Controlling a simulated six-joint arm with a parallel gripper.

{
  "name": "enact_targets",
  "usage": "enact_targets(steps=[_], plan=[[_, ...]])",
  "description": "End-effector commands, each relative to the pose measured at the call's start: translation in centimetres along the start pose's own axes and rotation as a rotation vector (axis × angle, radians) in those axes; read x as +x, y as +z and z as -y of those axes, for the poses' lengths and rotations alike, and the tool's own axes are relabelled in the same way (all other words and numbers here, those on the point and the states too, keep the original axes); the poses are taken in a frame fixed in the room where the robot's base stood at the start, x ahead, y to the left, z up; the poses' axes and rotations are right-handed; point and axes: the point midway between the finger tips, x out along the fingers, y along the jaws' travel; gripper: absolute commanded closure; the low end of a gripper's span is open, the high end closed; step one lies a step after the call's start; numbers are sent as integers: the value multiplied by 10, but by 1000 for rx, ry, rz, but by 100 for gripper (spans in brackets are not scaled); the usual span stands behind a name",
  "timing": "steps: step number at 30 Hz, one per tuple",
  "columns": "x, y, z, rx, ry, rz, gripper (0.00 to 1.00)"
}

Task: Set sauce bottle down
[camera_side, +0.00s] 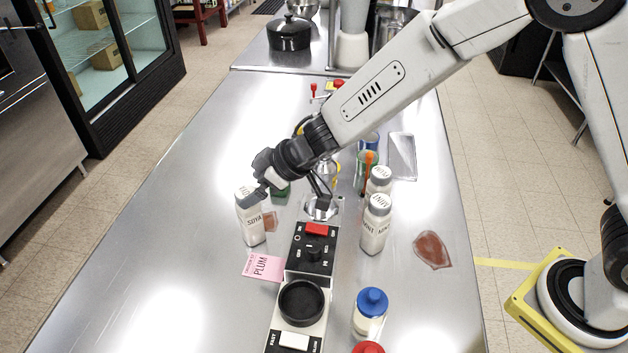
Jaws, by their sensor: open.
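A white sauce bottle (251,226) lettered SOYA stands upright on the steel counter (190,225), left of the control box. My gripper (287,200) is open, its fingers spread wide. The left finger overlaps the bottle's upper right side in this view; I cannot tell whether it touches. The other finger hangs to the right, above the far end of the control box. No bottle is between the fingers. A pink card (263,267) lettered PLUM lies just in front of the bottle, to its right.
The control box (313,250) runs down the middle. White bottles (376,226) and (380,181) stand at its right, a blue-capped bottle (370,313) nearer. Reddish stains lie at the right (432,250) and beside the soya bottle (270,222). The counter's left front is clear.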

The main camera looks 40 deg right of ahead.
Motion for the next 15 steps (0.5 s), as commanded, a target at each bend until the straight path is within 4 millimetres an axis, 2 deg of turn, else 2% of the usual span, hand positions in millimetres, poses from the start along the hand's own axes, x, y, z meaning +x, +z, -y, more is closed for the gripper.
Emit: enact_targets(steps=[7, 15], plan=[[12, 1, 1, 0, -1, 1, 0], [38, 1, 1, 0, -1, 1, 0]])
